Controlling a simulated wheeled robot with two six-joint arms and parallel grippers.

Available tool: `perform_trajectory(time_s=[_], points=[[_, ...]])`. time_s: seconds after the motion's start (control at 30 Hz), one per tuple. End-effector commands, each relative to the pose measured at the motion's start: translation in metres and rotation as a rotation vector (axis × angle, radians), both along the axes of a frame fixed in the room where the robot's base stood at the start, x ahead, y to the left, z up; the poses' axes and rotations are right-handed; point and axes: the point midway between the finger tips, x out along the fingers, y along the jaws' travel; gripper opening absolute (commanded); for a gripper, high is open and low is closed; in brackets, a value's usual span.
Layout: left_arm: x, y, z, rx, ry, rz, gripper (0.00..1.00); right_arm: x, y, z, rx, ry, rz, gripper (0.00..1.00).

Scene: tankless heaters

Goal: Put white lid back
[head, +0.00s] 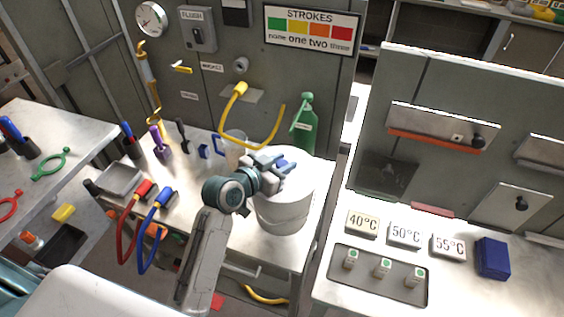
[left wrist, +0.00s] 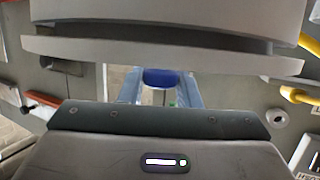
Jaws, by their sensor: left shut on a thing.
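A round white container (head: 283,216) stands on the metal bench. The white lid (head: 301,180) is at its top, roughly level and centred over it. The lid's edge also shows in the left wrist view (left wrist: 110,50), with a dark gap between it and the container (left wrist: 160,15); I cannot tell whether it rests fully. My left gripper (head: 283,164) is over the lid, shut on its blue knob. The knob shows between the fingers in the left wrist view (left wrist: 160,78). My right gripper is not in view.
A green bottle (head: 304,122) stands behind the container. A clear cup (head: 235,148) and a yellow hose (head: 262,140) are close by. Red (head: 126,225) and blue (head: 152,232) hoses hang at the bench front. A gap separates the bench from the right counter (head: 465,290).

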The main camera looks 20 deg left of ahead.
Motion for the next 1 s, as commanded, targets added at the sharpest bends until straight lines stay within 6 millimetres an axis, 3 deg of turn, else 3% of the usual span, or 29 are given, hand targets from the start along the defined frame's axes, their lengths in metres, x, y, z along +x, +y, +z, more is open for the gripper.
perform_trajectory(time_s=[0.27, 0.3, 0.4, 0.77, 1.0], points=[[0.000, 0.000, -0.006, 0.000, 0.000, 0.000, 0.05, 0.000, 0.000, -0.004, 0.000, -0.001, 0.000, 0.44], [0.000, 0.000, -0.005, 0.000, 0.000, 0.000, 0.36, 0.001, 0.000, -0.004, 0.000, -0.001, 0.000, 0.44], [0.000, 0.000, -0.005, 0.000, 0.000, 0.000, 0.55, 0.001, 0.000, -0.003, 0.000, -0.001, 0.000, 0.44], [-0.004, 0.002, -0.005, 0.001, 0.000, 0.000, 0.55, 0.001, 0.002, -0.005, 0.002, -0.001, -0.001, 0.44], [-0.039, 0.018, 0.004, 0.006, -0.001, -0.001, 0.55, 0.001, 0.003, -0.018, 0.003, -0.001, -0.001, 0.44]])
